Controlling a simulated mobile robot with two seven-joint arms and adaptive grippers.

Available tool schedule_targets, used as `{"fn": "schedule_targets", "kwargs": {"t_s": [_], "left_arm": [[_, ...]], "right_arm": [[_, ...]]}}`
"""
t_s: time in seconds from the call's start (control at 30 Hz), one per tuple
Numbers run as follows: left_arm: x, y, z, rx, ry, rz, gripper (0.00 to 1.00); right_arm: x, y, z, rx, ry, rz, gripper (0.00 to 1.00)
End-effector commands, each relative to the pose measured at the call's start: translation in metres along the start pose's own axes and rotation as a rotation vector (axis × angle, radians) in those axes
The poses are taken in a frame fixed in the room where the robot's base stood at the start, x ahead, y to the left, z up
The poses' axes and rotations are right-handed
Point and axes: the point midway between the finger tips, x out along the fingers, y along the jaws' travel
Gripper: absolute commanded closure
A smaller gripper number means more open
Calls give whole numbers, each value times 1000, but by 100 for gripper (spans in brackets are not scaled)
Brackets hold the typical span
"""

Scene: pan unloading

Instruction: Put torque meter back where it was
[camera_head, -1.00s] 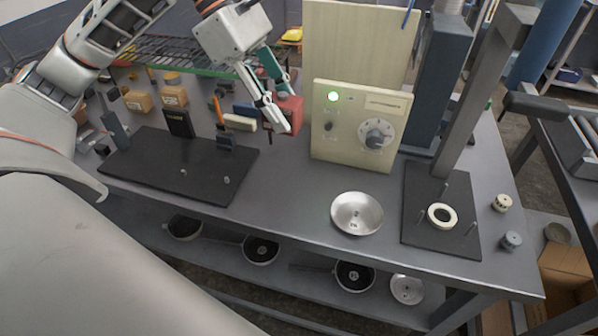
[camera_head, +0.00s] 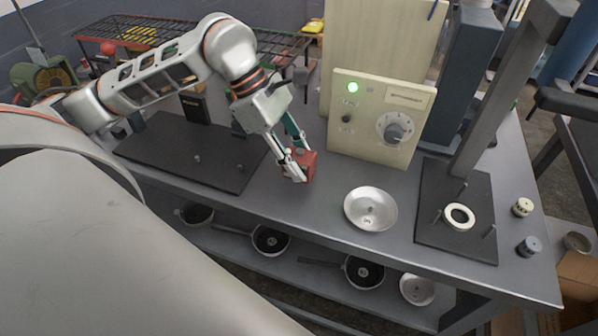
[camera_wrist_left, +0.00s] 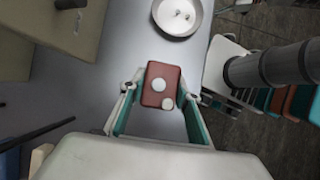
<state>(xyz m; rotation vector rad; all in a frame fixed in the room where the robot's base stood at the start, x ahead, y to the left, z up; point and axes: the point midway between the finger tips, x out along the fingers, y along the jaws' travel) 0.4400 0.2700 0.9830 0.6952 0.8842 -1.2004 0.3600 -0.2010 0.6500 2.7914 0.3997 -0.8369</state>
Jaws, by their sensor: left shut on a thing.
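The torque meter appears to be the red box (camera_head: 306,161) with pale round parts on its face, seen from above in the left wrist view (camera_wrist_left: 168,73). It is over the grey bench, left of the metal pan and in front of the cream panel. My left gripper (camera_head: 293,171) is shut on it, with one finger on each side in the left wrist view (camera_wrist_left: 162,94). I cannot tell whether the box touches the bench. My right gripper is not in view.
A cream control panel (camera_head: 365,137) with a green light stands behind. The metal pan (camera_head: 355,208) lies to the right, beside a black pegged plate (camera_head: 430,230) with a pale ring. Another black plate (camera_head: 170,150) lies left. Several pans are on the lower shelf.

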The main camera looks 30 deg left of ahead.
Motion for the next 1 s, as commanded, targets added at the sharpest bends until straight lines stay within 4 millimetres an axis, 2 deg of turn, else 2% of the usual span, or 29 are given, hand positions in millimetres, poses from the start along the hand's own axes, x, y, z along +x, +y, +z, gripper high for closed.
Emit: {"fn": "schedule_targets", "kwargs": {"t_s": [0.3, 0.73, 0.77, 0.8, 1.0], "left_arm": [[32, -1, -18, 0, 0, -2, 100], [36, 0, -21, 1, 0, 0, 100], [36, 0, -21, 1, 0, 0, 61], [36, 0, -20, 1, 0, 0, 52], [35, 0, -20, 1, 0, 0, 52]], "right_arm": [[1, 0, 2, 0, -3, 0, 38], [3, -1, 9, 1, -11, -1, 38], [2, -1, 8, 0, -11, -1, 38], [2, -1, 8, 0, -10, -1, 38], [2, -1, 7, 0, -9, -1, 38]]}}
